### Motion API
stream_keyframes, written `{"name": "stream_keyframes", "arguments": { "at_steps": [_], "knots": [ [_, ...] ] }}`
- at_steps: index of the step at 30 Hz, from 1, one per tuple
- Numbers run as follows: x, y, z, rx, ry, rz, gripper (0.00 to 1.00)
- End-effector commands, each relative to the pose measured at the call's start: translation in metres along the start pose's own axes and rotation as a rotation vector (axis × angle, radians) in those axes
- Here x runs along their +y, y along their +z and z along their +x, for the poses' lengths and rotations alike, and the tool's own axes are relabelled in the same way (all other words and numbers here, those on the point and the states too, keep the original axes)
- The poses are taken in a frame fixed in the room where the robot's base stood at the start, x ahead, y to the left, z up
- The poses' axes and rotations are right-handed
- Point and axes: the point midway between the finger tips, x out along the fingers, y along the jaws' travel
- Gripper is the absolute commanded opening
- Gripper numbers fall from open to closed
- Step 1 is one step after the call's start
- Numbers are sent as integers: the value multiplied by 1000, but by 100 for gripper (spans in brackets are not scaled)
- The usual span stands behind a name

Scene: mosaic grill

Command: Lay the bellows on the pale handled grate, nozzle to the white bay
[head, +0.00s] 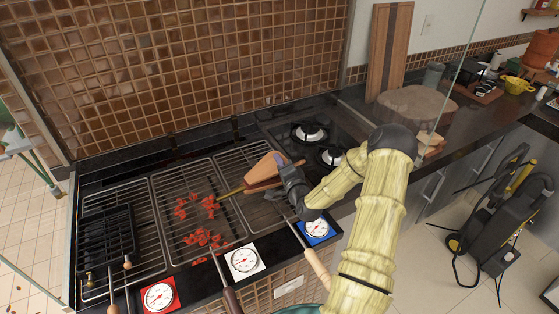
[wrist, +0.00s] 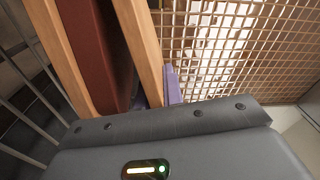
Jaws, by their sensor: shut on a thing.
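The bellows (head: 262,168) has wooden boards, dark red leather and a thin brass nozzle (head: 231,193). The nozzle points left, toward the middle bay with red-orange coals and the white-backed dial (head: 244,260). My gripper (head: 283,166) is shut on the bellows at its right end, over the right-hand grate. The wrist view shows the boards and red leather (wrist: 97,45) close up, beside a purple finger (wrist: 172,84). A pale wooden handle (head: 318,268) extends forward from the right-hand grate (head: 250,158). Whether the bellows touches the grate is unclear; my gripper and arm hide part of the grate.
Red coals (head: 204,239) lie in the middle bay. A dark handle (head: 230,298) extends in front of it. A red dial (head: 159,296) and a blue dial (head: 315,230) flank the white one. A black grate (head: 106,232) lies left. Burners (head: 309,132) stand behind right.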

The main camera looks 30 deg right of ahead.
Motion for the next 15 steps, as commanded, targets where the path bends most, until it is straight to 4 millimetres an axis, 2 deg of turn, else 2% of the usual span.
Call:
{"name": "stream_keyframes", "arguments": {
  "at_steps": [15],
  "knots": [
    [40, 14, 0, -6, -5, 0, 0]
  ]
}}
